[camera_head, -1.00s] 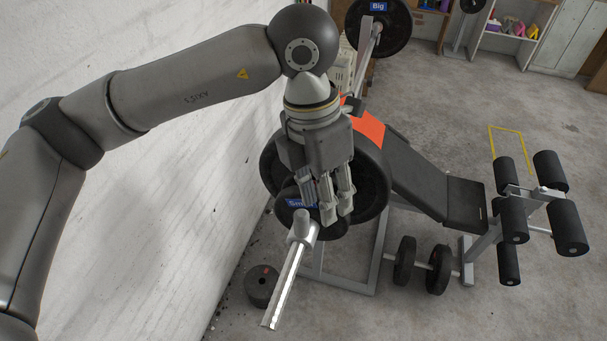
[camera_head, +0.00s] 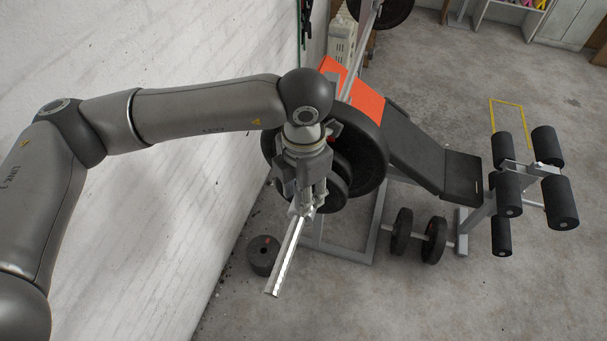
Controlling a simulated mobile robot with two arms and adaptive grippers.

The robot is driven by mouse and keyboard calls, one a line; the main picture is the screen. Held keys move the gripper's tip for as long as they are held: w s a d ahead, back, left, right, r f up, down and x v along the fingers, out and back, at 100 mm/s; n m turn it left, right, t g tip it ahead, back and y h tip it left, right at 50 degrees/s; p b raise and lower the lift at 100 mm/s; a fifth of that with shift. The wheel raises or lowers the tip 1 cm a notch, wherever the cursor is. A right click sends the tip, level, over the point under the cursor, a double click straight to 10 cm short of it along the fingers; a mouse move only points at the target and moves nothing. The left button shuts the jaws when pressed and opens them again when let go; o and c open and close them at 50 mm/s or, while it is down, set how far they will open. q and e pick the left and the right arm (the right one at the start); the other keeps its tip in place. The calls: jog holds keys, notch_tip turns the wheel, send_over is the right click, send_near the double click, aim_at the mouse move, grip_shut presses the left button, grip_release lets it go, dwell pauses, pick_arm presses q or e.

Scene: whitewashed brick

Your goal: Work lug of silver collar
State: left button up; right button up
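The silver collar (camera_head: 302,211) sits on the bright bar sleeve (camera_head: 286,258), just outside the stacked black plates (camera_head: 334,184). It is mostly covered by my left gripper (camera_head: 307,200), which comes down from above with its fingertips at the collar. The lug cannot be told apart from the fingers. Whether the fingers touch or grip anything is unclear, and I cannot tell if they are open or shut. My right gripper is out of view.
A weight bench with an orange-topped back (camera_head: 353,97) stands right of the plates. A dumbbell (camera_head: 419,236) and a loose black weight (camera_head: 263,255) lie on the floor. The white brick wall (camera_head: 170,220) is close on the left. Floor at the lower right is clear.

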pick_arm(q)
jog(key=shift+f, duration=0.2)
jog(key=shift+c, duration=0.2)
grip_shut()
jog(key=shift+d+f+y+b, duration=0.1)
jog(key=shift+d+y+b, duration=0.3)
jog(key=shift+y, duration=0.2)
jog(key=shift+s+d+f+t+y+b, duration=0.15)
jog(key=shift+d+f+t+y+b, duration=0.3)
jog(key=shift+y, duration=0.8)
jog(key=shift+s+d+f+t+y+b, duration=0.15)
jog(key=shift+d+t+y+b, duration=0.55)
jog(key=shift+y, duration=0.6)
jog(key=shift+s+d+f+t+y+b, duration=0.15)
jog(key=shift+d+f+t+y+b, duration=0.15)
jog(key=shift+d+y, duration=0.7)
jog(key=shift+a+y, duration=0.25)
jog(key=shift+a, duration=0.1)
